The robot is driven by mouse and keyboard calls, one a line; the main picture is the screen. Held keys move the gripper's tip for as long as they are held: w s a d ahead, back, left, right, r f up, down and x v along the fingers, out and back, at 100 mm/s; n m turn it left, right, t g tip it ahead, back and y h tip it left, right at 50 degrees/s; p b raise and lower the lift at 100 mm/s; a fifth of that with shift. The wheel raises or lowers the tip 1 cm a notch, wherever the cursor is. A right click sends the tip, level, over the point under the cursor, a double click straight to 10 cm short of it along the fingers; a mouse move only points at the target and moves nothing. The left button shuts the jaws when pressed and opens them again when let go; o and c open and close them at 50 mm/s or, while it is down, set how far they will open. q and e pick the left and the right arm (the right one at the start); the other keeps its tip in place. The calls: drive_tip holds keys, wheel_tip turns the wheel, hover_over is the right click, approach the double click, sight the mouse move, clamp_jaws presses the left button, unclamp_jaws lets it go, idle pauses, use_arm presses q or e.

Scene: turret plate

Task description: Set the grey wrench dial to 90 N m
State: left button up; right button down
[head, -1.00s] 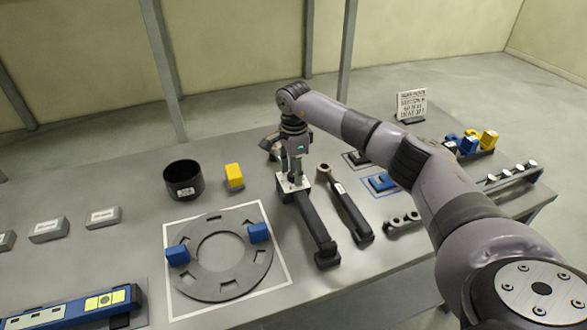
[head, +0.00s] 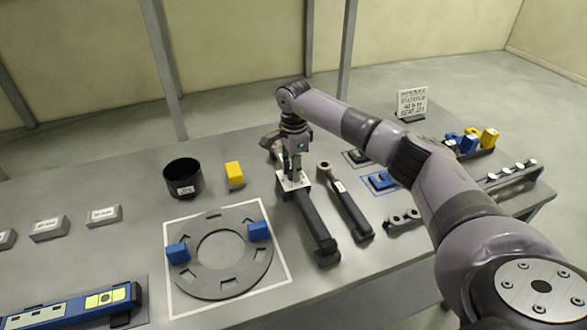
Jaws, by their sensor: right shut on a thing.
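My right gripper (head: 292,178) points down at the back end of a long dark bar-shaped tool (head: 316,228) that lies lengthwise on the table. It is shut at the light plate (head: 302,186) on that end. The small part between its fingers is hidden, and no dial scale can be read. Beside it on the right lies a second wrench (head: 348,205) with a round head and a white label. I cannot tell from the picture which of the two is the grey wrench. My left gripper is not in view.
Left of the tool, a grey slotted ring (head: 215,282) with blue blocks lies in a white square outline. A black cup (head: 182,178) and a yellow block (head: 234,173) stand behind it. A sign (head: 411,103) and a rack of coloured blocks (head: 478,148) are at the back right.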

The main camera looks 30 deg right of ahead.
drive_tip(key=shift+m, duration=0.4)
drive_tip(key=m, duration=0.4)
drive_tip(key=shift+m+b, duration=0.4)
drive_tip(key=m, duration=0.6)
drive_tip(key=shift+r, duration=0.1)
drive_tip(key=m, duration=0.6)
drive_tip(key=shift+a+m, duration=0.1)
drive_tip(key=shift+m, duration=0.2)
drive_tip(key=m+p, duration=0.1)
drive_tip(key=m, duration=0.4)
drive_tip(key=shift+m, duration=0.4)
drive_tip(key=c, duration=1.3)
unclamp_jaws()
